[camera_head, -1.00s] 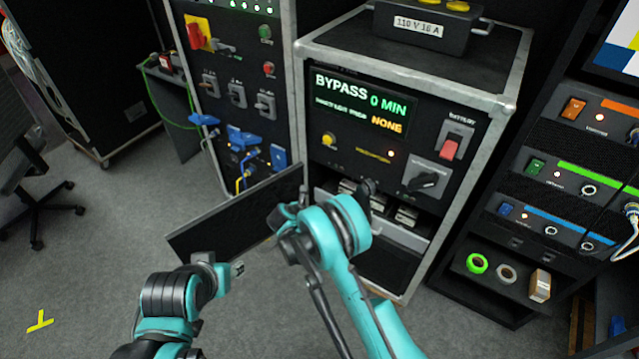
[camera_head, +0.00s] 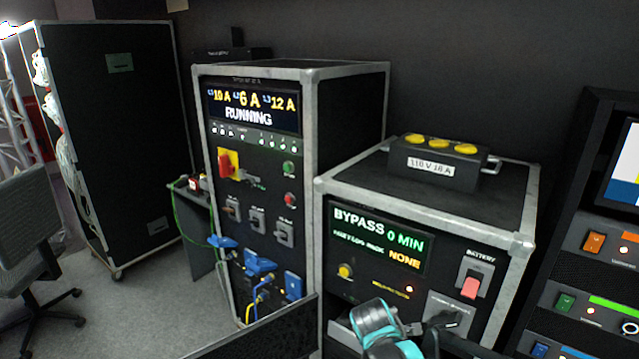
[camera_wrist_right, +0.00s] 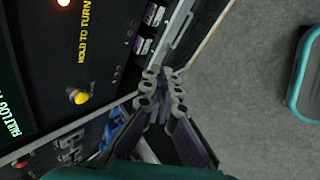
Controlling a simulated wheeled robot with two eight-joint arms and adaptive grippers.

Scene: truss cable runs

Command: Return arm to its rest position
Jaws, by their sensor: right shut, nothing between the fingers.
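My right arm (camera_head: 384,328) shows at the bottom of the head view, in front of the lower part of the BYPASS cabinet (camera_head: 527,230). In the right wrist view my right gripper (camera_wrist_right: 165,98) is shut and empty. There it is beside the cabinet front, with the yellow button (camera_wrist_right: 79,97) to its left and grey floor to its right. My left gripper is outside both current views.
A taller cabinet (camera_head: 314,150) with a RUNNING display stands left of the BYPASS cabinet. A dark open panel (camera_head: 265,335) juts out at the bottom. A black box (camera_head: 440,163) sits on the BYPASS cabinet. A chair (camera_head: 30,225) stands at left; floor (camera_head: 150,300) between is clear.

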